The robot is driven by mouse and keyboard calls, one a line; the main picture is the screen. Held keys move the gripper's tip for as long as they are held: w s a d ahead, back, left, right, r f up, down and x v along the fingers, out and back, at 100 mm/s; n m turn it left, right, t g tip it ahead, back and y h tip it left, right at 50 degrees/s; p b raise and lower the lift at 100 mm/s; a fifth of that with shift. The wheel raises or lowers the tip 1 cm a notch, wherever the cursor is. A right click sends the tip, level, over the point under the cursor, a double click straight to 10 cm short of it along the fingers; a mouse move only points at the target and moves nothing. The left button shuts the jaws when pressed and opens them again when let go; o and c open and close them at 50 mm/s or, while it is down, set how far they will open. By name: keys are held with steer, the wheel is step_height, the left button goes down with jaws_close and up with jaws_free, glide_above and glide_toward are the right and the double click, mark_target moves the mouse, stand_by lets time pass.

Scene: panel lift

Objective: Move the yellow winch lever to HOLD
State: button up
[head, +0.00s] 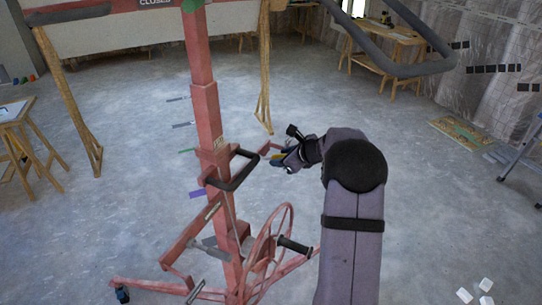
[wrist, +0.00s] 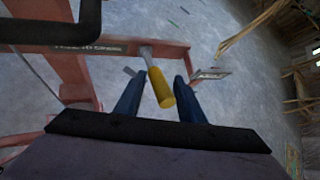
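The yellow winch lever (wrist: 160,88) shows in the wrist view as a yellow grip on a grey metal stem. The stem meets a red crossbar (wrist: 172,53) of the lift. My gripper (wrist: 160,98) is open, with one blue finger on each side of the yellow grip and gaps visible on both sides. In the head view my gripper (head: 280,158) is to the right of the red mast (head: 207,130), near the crossbar's end, and the lever is mostly hidden there. Lettering on the crossbar is too small to read, so the lever's marked position cannot be told.
A black looped handle (head: 238,172) juts from the mast just left of my gripper. A red handwheel (head: 270,250) with a black grip (head: 294,245) is below. A small plate (wrist: 210,73) is right of the fingers. Open concrete floor surrounds the lift.

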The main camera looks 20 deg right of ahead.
steer(key=shift+c, duration=0.5)
steer(key=shift+d+f, duration=0.15)
steer(key=shift+s+d+f+b, duration=0.15)
steer(key=shift+f+b, duration=0.2)
steer(key=shift+b, duration=0.1)
steer(key=shift+s+d+f+b, duration=0.1)
steer(key=shift+s+f+b, duration=0.05)
steer(key=shift+f+b, duration=0.25)
steer(key=shift+c, duration=0.5)
